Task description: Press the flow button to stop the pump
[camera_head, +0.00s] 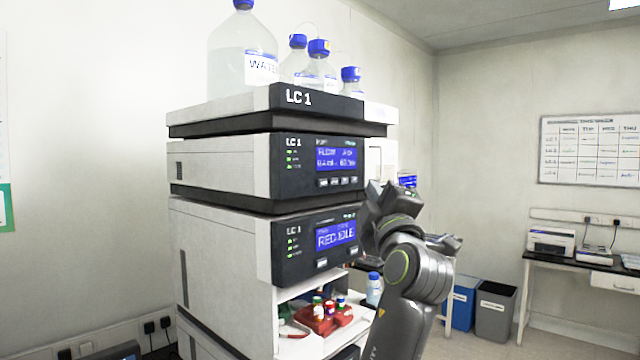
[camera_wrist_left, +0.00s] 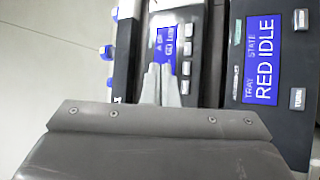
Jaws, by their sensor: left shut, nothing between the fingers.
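The pump module (camera_head: 220,165) is the upper unit of the LC 1 stack. Its blue display (camera_head: 336,159) starts with FLOW; the digits are too small to read surely. A row of several small buttons (camera_head: 334,182) runs below that display. The buttons also show in the left wrist view (camera_wrist_left: 187,48), which is turned sideways. My left gripper (camera_head: 376,190) is just right of the pump's front panel. In the left wrist view its shut, empty fingers (camera_wrist_left: 160,72) overlap the display's edge beside the buttons; I cannot tell whether they touch. My right gripper is not in view.
Below, another unit's display (camera_head: 336,234) reads RED IDLE, with two buttons under it. A red vial tray (camera_head: 325,318) sits in its open bay. Bottles with blue caps (camera_head: 243,55) stand on top. Bins (camera_head: 495,312) and a bench stand at the right.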

